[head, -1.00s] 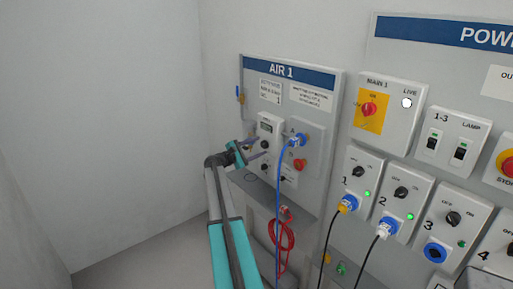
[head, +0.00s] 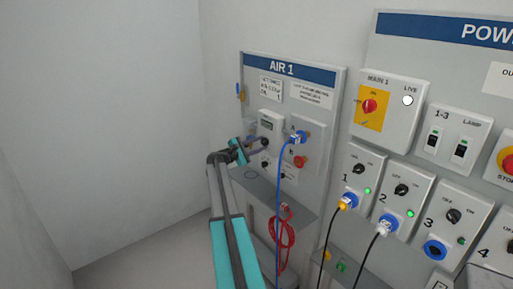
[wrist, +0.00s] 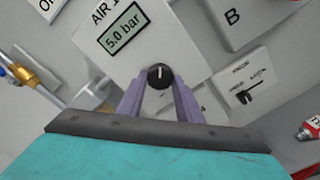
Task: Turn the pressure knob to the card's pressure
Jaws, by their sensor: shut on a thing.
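The black pressure knob (wrist: 159,76) with a white pointer line sits on the AIR 1 panel, in the middle of the wrist view. Its pointer stands near upright in that view. My gripper (wrist: 160,84) has its two purple fingers on either side of the knob, shut on it. In the head view my gripper (head: 262,143) reaches the panel from the left and partly covers the knob. The display (wrist: 121,28) above the knob reads 5.0 bar. A white card (head: 271,88) is under the AIR 1 header; its print is too small to read surely.
A blue hose (head: 278,210) hangs from outlet A, right of my gripper. A small black selector (wrist: 249,92) is close to the right finger. A brass valve (wrist: 87,101) is at left. Free floor lies left of my arm.

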